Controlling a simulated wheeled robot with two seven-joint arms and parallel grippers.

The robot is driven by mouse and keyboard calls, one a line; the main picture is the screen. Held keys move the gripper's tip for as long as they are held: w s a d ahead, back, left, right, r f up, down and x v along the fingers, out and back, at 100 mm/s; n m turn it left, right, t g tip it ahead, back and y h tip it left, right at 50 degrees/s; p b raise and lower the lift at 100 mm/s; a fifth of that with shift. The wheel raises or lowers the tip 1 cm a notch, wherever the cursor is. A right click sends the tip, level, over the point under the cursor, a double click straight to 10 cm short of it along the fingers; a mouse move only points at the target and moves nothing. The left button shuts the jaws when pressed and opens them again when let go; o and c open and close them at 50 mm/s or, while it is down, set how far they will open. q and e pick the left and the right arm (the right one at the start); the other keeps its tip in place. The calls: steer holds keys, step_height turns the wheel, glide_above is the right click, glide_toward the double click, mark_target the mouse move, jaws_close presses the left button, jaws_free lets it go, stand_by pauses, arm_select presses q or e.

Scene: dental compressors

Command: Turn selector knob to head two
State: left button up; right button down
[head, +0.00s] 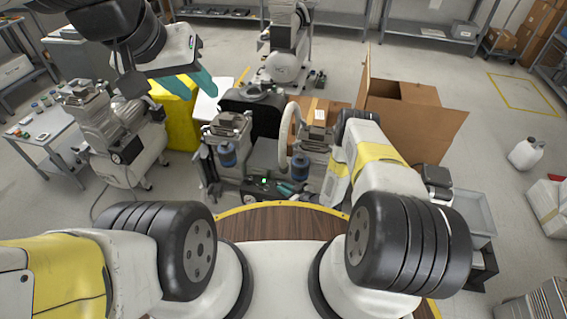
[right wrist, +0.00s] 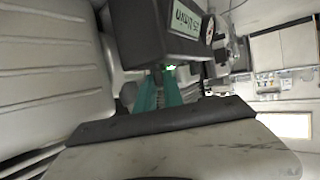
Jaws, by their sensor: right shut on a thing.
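The compressor unit's dark control box (head: 262,184) sits low in the middle of the head view, with a small green light on it. It also shows in the right wrist view (right wrist: 180,30) as a dark box with a pale green label. My right gripper (head: 286,189) has its teal fingers at this box; they also show in the right wrist view (right wrist: 160,90). They are closed on a small part beneath the green glow, which looks to be the selector knob. The fingers hide the knob and its setting. My left gripper (head: 184,90) is raised at the upper left, open and empty.
Compressor heads with blue filters (head: 227,155) stand beside the control box. A yellow bin (head: 180,118) and another compressor (head: 125,130) are at left. An open cardboard box (head: 415,120) is behind my right arm.

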mark_target(276, 192)
steer(key=m+t+h, duration=0.1)
steer(key=m+h, duration=0.2)
steer(key=a+m+t+h, duration=0.1)
steer(key=m+h, duration=0.1)
steer(key=shift+s+t, duration=0.3)
steer(key=m+h, duration=0.2)
steer(key=a+m+h, duration=0.1)
steer(key=m+h, duration=0.1)
steer(key=h, duration=0.1)
steer(key=shift+t, duration=0.3)
steer(key=m+h, duration=0.2)
steer(key=m+g+h, duration=0.1)
steer(key=m+h, duration=0.1)
steer(key=a+m+g+h, duration=0.1)
steer(key=m+h, duration=0.1)
steer(key=h, duration=0.1)
steer(key=shift+w+m, duration=0.25)
steer(key=shift+m, duration=0.05)
steer(key=shift+w+a+m+g+h, duration=0.1)
steer(key=shift+w+m+g+h, duration=0.05)
steer(key=shift+m+g+h, duration=0.6)
steer(key=shift+w+a+m+g+h, duration=0.1)
steer(key=shift+m+g+h, duration=0.55)
steer(key=shift+m, duration=0.1)
steer(key=c, duration=1.5)
jaws_free()
steer(key=shift+o, duration=0.2)
steer(key=shift+v, duration=3.9)
